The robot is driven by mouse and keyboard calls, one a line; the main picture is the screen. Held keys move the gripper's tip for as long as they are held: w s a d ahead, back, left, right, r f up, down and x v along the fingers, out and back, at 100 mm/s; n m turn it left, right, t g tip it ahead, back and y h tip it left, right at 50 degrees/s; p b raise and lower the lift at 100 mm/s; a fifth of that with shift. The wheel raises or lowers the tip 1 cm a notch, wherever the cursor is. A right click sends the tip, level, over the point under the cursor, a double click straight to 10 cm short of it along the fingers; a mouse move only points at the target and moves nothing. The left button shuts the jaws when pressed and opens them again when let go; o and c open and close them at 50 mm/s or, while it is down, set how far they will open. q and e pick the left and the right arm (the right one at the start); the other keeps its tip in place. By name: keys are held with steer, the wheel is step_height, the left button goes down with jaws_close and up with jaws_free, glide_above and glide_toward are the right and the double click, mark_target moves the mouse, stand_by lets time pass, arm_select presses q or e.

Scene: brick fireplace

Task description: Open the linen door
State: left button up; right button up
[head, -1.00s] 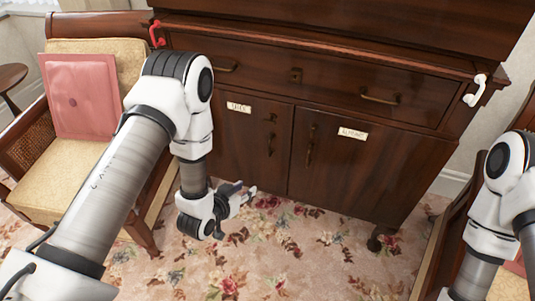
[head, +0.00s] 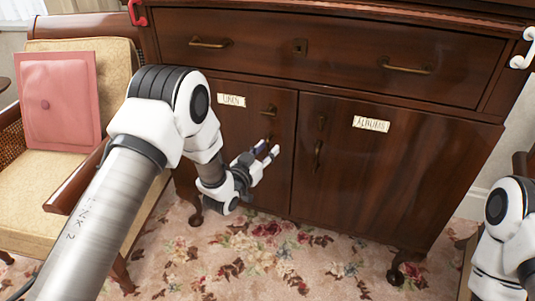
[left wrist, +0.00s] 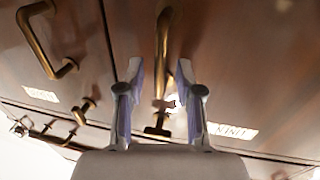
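The linen door (head: 225,130) is the left lower door of the dark wooden cabinet. It bears a pale label (head: 231,100) and looks closed. Its upright brass handle (left wrist: 163,40) shows in the left wrist view, ahead of my left gripper (left wrist: 158,72) and in line with the gap between the fingers. The fingers stand apart with no grip on it. In the head view my left gripper (head: 267,153) is by the handle, hiding part of it. A small brass catch (head: 269,111) sits above. My right gripper is out of view.
The albums door (head: 375,165) is closed on the right, with a drawer (head: 330,55) above both. Flowered carpet (head: 240,250) lies clear in front. My right arm (head: 505,230) is at the right edge.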

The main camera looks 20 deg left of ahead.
arm_select(q)
steer(key=shift+w+d, duration=0.1)
steer(key=shift+w, duration=0.3)
jaws_close()
